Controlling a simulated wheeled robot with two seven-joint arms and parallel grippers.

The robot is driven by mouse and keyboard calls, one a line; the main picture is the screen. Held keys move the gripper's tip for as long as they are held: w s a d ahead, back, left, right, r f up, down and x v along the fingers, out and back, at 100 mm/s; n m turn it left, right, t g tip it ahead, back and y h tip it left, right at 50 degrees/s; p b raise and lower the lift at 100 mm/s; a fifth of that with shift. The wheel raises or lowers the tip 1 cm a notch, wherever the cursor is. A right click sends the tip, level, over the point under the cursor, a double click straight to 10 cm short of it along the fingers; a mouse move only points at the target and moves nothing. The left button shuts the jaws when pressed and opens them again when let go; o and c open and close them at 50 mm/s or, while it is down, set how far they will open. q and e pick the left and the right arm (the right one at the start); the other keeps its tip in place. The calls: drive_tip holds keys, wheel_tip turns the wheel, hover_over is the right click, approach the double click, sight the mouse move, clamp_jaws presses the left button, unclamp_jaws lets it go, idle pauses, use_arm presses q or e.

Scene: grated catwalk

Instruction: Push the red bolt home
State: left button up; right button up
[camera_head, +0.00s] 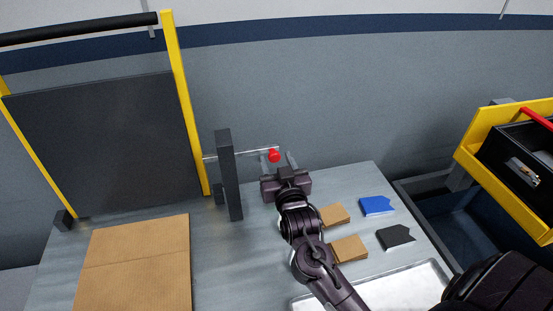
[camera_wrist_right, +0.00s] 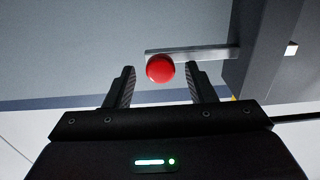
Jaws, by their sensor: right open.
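The red bolt is a thin metal rod with a red knob (camera_head: 274,156) on its right end. The rod (camera_head: 250,151) runs level past a dark upright post (camera_head: 229,175) to the edge of a yellow-framed dark panel (camera_head: 110,140). My right gripper (camera_head: 276,160) is open, with its fingers near the knob. In the right wrist view the knob (camera_wrist_right: 160,68) shows in the gap between the two fingertips (camera_wrist_right: 160,72), nearer the right finger in height and slightly beyond the tips. I cannot tell whether a finger touches it. My left gripper is not in view.
A brown cardboard sheet (camera_head: 135,265) lies on the grey table (camera_head: 230,270). Brown, blue (camera_head: 376,205) and dark (camera_head: 395,237) flat pieces lie right of my arm, with a pale tray (camera_head: 405,288) in front. A yellow-edged box (camera_head: 500,185) stands at the right.

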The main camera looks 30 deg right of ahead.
sight(248, 153)
drive_tip(key=c, duration=1)
drive_tip(key=shift+o, duration=0.2)
drive_tip(key=a, duration=0.1)
drive_tip(key=w+a, duration=0.1)
drive_tip(key=a, duration=0.1)
drive_tip(key=a+p, duration=0.1)
drive_tip(key=a, duration=0.1)
drive_tip(key=shift+w+a+r, duration=0.1)
drive_tip(key=shift+w+a, duration=0.1)
drive_tip(key=shift+w, duration=0.05)
drive_tip(key=shift+w+a, duration=0.1)
drive_tip(key=shift+a, duration=0.35)
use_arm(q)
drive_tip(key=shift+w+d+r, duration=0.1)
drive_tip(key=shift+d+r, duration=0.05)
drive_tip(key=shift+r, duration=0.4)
use_arm(e)
drive_tip(key=shift+d, duration=0.1)
drive_tip(key=o, duration=0.6)
drive_tip(key=shift+c, duration=0.2)
drive_tip(key=o, duration=0.4)
